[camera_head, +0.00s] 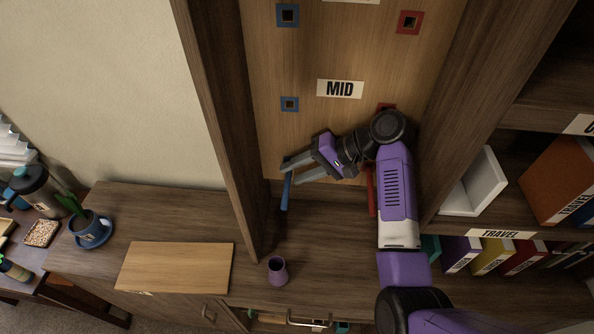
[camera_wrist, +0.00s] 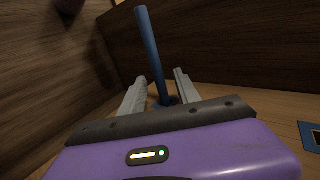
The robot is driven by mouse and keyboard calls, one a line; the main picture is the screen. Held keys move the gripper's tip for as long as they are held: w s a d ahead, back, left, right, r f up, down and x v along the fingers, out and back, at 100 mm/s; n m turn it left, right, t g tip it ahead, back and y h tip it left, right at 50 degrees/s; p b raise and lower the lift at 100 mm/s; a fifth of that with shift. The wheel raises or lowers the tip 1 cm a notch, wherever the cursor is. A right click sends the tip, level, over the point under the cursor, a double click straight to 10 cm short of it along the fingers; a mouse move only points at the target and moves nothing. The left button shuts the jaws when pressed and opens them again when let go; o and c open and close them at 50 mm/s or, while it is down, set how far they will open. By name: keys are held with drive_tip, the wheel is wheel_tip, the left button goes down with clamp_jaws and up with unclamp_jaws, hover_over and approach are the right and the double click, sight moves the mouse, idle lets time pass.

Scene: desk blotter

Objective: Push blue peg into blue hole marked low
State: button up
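The blue peg (camera_head: 285,192) is at the lower left of the back panel (camera_head: 335,55) in the head view. In the wrist view the blue peg (camera_wrist: 150,55) rises between my fingers, with a dark blue patch around its base. It looks set in there, but how deep I cannot tell. My gripper (camera_head: 291,172) has its fingers apart around the peg's base. The wrist view also shows the gripper (camera_wrist: 160,85) open, with gaps beside the peg. No low label is visible.
A red peg (camera_head: 371,190) is beside my arm. A red-framed hole (camera_head: 409,22) is at upper right, and a MID label (camera_head: 340,89) is on the panel. The left upright (camera_head: 222,110) stands close to my gripper. A purple cup (camera_head: 277,271) stands below.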

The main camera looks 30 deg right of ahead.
wheel_tip(320, 180, up, 20)
drive_tip(key=shift+r, duration=0.1)
idle(0.5)
idle(0.5)
